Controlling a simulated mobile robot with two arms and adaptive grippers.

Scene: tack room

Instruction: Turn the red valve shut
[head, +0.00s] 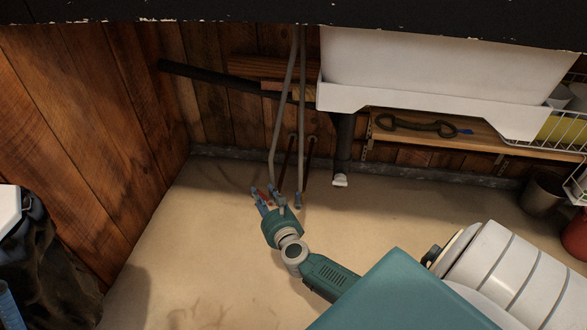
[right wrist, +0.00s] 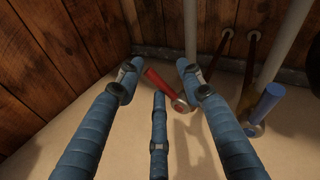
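The red valve is a short red lever handle (right wrist: 160,84) on a metal fitting at the foot of a pipe. It slants from upper left to lower right in the right wrist view. In the head view only a bit of red (head: 265,194) shows among the fingers. My right gripper (head: 273,198) is open, its blue fingers spread. In the right wrist view the handle lies between and beyond the fingertips; I cannot tell whether any finger touches it. A blue-handled valve (right wrist: 264,104) stands to the right of it. My left gripper is not in view.
Two grey pipes (head: 301,110) run down to the valves, in front of the plank wall (head: 90,110). A white sink (head: 440,65) hangs at the upper right with a wooden shelf (head: 400,135) below. Bare floor (head: 190,260) lies left of my right arm.

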